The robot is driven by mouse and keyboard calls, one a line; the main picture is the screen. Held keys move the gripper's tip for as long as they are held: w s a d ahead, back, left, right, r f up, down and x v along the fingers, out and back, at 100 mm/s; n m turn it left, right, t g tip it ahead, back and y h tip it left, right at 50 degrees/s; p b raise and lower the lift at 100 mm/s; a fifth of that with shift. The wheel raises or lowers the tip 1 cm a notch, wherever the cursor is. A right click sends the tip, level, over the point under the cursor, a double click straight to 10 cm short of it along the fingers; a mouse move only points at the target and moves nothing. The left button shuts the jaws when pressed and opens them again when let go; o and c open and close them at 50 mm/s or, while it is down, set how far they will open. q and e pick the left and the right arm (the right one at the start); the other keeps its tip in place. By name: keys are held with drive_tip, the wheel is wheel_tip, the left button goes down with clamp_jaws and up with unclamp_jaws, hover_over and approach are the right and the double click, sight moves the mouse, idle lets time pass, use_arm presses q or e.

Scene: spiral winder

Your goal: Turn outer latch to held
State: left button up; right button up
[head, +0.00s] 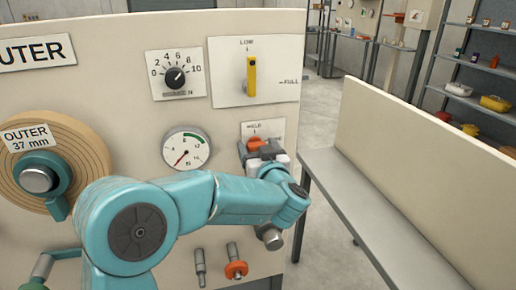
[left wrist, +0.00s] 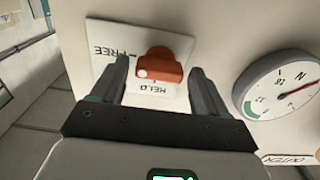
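The outer latch (head: 256,144) is an orange knob on a white plate with HELD at the top and FREE at the right in the head view. My left gripper (head: 262,150) is in front of it and hides part of the plate. In the left wrist view the plate appears upside down, and the orange latch (left wrist: 163,66) sits between the fingers of my left gripper (left wrist: 158,85). A white dot is at the latch's left end, on the FREE side. The gripper is open, one finger either side; contact is not clear. My right gripper is not in view.
A round gauge (head: 186,148), a dial (head: 175,77) and a yellow lever (head: 252,76) are on the same panel. An outer roll (head: 88,150) is at left. Below are a grey peg and an orange-collared peg (head: 236,268). A grey bench (head: 370,200) stands at right.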

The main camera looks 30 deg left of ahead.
use_arm(q)
drive_tip(key=c, duration=0.8)
drive_tip(key=shift+f, duration=0.1)
drive_tip(key=n+b, duration=0.3)
drive_tip(key=n, duration=0.2)
drive_tip(key=n+b, duration=0.8)
drive_tip(key=n, duration=0.1)
drive_tip(key=shift+s+f+n, duration=0.1)
drive_tip(key=shift+f+n, duration=0.2)
drive_tip(key=shift+r+n+b, duration=0.1)
drive_tip(key=shift+n+b, duration=1.2)
drive_tip(key=shift+n, duration=0.5)
